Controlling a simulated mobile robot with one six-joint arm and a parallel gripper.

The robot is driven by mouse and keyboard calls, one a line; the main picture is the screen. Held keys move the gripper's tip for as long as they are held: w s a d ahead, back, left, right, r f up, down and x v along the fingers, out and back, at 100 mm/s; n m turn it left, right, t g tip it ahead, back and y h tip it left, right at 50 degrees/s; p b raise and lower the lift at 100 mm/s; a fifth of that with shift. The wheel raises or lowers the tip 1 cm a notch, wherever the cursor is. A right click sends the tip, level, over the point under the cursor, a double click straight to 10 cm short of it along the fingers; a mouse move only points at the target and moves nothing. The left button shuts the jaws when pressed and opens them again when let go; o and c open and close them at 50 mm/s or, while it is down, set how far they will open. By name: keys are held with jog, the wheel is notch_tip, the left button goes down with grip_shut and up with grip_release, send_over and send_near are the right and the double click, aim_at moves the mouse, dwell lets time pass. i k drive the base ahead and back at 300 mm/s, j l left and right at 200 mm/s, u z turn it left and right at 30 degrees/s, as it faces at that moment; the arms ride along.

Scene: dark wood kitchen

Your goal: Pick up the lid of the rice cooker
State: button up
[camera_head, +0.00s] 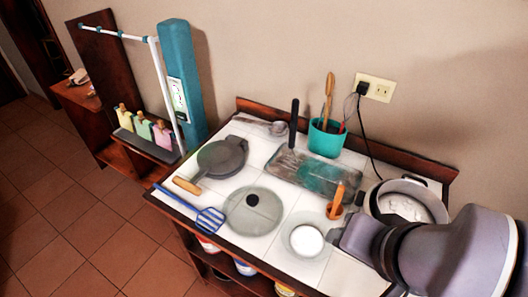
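A round, clear-grey glass lid (238,222) with a black knob lies flat on the white tiled counter, near the front middle. The rice cooker (437,203) stands open at the back right, with something white inside. My arm comes in from the right and covers part of the counter in front of the cooker. The dark end of my gripper (347,235) is right of the lid and clearly apart from it, beyond a small bowl. Its fingers cannot be made out, so whether it is open or shut does not show.
A small bowl with white contents (307,239) and an orange object (336,205) lie between lid and gripper. A pan (222,157), blue spatula (209,219), grey-teal tray (318,175) and teal utensil cup (326,139) surround the lid. A black cord (370,148) runs from the wall outlet.

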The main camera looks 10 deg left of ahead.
aim_at(252, 210)
jog(key=z, duration=0.7)
jog(key=u, duration=1.65)
jog(key=i+j, duration=0.35)
jog(key=j, duration=0.15)
jog(key=i+j, duration=0.35)
jog(key=j, duration=0.15)
jog(key=z, duration=0.05)
